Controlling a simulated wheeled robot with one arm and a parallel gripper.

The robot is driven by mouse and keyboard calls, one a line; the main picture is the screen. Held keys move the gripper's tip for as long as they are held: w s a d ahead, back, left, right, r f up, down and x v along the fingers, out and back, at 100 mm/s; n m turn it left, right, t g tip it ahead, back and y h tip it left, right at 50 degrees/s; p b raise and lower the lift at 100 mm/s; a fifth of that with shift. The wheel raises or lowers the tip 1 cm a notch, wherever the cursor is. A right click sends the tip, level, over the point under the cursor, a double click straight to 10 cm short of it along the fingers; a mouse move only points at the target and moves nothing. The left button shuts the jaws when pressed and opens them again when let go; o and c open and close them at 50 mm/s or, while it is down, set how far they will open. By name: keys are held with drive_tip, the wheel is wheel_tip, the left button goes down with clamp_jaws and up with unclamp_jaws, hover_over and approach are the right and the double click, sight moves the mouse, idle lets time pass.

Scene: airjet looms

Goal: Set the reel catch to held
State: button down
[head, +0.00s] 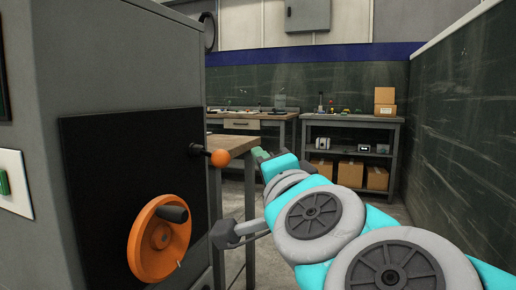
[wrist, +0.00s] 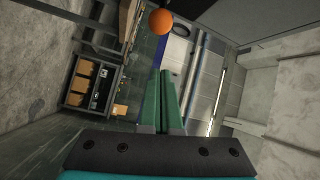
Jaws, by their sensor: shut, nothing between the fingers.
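A short dark lever with an orange ball knob (head: 219,158) sticks out from the black panel (head: 95,170) on the grey machine at left. It looks like the reel catch, but no label shows which setting it is at. The orange ball also shows in the wrist view (wrist: 161,21), just beyond the fingertips and apart from them. My gripper (head: 260,153) has green fingers and is to the right of the knob in the head view. In the wrist view the fingers (wrist: 166,78) are together and empty.
An orange handwheel (head: 160,238) with a dark handle sits below the lever. A workbench (head: 240,118) and a shelf with boxes (head: 350,150) stand at the back. A dark green wall (head: 460,140) closes the right side.

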drive_tip(key=shift+v, duration=1.75)
drive_tip(key=shift+a, duration=0.1)
wheel_tip(320, 180, down, 23)
drive_tip(key=s+a+n+g+p, duration=0.15)
drive_tip(key=n+g+p, duration=0.25)
drive_tip(key=n+g, duration=0.55)
drive_tip(key=s+d+f+n+g+h+p, duration=0.1)
drive_tip(key=s+d+f+g+h, duration=0.1)
drive_tip(key=s+d+f+g, duration=0.3)
drive_tip(key=s+d+f+n+g+h+p, duration=0.1)
drive_tip(key=s+d+f+g+h, duration=0.2)
drive_tip(key=s+d+f+g, duration=0.3)
drive_tip(key=s+d+f, duration=0.1)
drive_tip(key=s+d, duration=0.3)
drive_tip(key=s, duration=0.3)
drive_tip(key=shift+d, duration=0.35)
drive_tip(key=shift+f, duration=0.1)
